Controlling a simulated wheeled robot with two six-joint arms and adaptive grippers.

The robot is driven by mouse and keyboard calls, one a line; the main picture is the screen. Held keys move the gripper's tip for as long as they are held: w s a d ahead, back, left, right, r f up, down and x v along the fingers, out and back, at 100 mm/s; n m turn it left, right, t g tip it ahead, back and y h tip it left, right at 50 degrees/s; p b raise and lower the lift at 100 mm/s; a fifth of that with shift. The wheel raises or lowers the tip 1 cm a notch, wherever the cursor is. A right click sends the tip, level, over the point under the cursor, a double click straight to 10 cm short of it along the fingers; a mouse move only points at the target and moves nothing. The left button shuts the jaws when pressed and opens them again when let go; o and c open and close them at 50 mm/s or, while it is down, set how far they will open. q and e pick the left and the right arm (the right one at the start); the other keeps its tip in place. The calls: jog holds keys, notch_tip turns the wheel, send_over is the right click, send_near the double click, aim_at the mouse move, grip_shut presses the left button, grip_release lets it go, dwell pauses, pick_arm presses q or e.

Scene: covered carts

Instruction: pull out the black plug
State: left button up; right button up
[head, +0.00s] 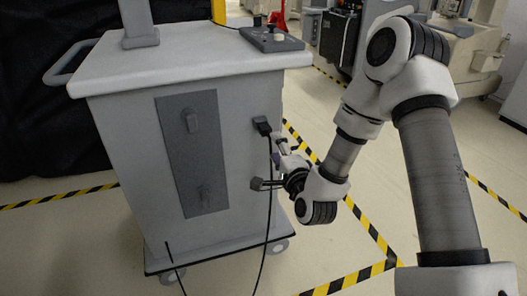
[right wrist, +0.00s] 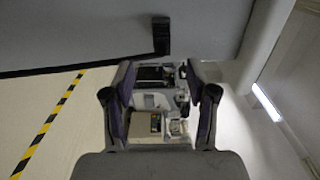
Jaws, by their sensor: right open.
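The black plug (head: 262,126) sits in the upper right part of the grey cart's front face, with its black cable (head: 269,215) hanging down to the floor. In the right wrist view the plug (right wrist: 161,36) shows against the grey panel, beyond the fingertips and roughly centred between them. My right gripper (head: 269,163) is open and empty, just below and right of the plug in the head view. In the right wrist view its two fingers (right wrist: 160,70) are spread apart, with nothing between them. My left gripper is not in view.
The grey cart (head: 135,165) has a dark panel (head: 193,153) with two handles and a control box (head: 271,39) on top. Yellow-black tape (head: 372,235) marks the floor. Other equipment stands behind.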

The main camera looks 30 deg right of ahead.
aim_at(267, 134)
jog(key=shift+r, duration=0.2)
jog(key=x, duration=0.9)
jog(key=shift+f, duration=0.1)
dwell(1.1)
grip_shut()
